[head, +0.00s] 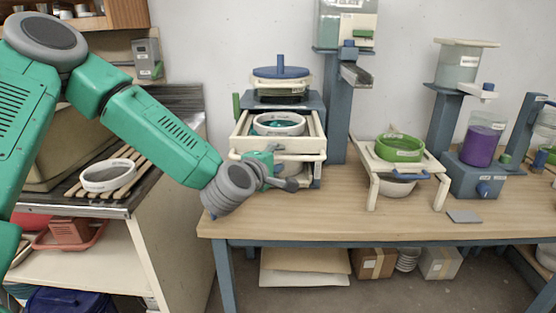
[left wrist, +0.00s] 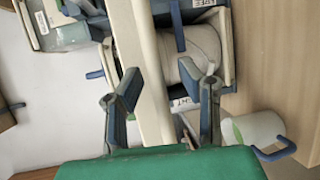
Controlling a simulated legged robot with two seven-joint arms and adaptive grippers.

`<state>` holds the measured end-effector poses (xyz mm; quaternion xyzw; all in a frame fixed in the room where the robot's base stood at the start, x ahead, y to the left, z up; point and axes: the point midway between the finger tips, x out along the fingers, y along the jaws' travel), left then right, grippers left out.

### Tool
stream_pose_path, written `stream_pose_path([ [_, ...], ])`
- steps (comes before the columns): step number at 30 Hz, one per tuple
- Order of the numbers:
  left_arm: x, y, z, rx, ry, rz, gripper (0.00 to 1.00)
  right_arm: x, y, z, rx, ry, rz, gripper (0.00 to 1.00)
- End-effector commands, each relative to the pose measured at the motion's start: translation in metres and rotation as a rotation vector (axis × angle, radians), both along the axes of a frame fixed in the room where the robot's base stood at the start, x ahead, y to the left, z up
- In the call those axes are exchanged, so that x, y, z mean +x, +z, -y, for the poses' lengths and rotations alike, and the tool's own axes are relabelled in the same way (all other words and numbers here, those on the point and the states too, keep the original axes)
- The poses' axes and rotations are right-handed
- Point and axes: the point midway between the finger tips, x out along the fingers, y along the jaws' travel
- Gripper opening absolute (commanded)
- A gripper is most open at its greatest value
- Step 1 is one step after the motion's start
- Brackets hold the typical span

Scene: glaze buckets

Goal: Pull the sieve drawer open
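The sieve drawer (head: 315,146) is a cream, open-topped box in the blue-framed stand on the table. In the head view it stands out from the frame, with a white ring-shaped sieve (head: 278,124) inside. My left gripper (head: 280,178) is in front of the drawer's lower front and hides part of it. In the left wrist view, my left gripper (left wrist: 162,92) is open. Its two fingers are apart, with a cream panel (left wrist: 150,60) between or behind them; I cannot tell whether they touch it. The drawer's handle is not clear. My right gripper is not in view.
To the right on the wooden table (head: 345,225) stand a cream rack (head: 373,190) with a green sieve (head: 399,148) and a blue stand with a purple container (head: 480,143). A side bench (head: 170,185) with a white ring (head: 108,176) is at the left. The table front is clear.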

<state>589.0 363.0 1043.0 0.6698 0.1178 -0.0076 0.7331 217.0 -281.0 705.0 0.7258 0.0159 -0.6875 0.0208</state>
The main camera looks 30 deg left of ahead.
Motion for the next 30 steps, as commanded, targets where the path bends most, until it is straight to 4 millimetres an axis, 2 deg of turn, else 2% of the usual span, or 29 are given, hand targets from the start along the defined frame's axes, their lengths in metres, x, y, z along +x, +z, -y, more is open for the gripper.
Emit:
stream_pose_path([
  [12, -0.058, 0.009, 0.008, -0.004, -0.001, -0.002, 0.33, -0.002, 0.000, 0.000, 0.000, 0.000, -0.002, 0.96],
  [15, -0.066, 0.010, 0.010, -0.003, -0.001, -0.003, 0.33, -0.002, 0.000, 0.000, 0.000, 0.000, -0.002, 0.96],
  [30, -0.070, 0.011, 0.010, 0.000, 0.000, -0.003, 0.33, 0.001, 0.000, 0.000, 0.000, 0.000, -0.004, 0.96],
])
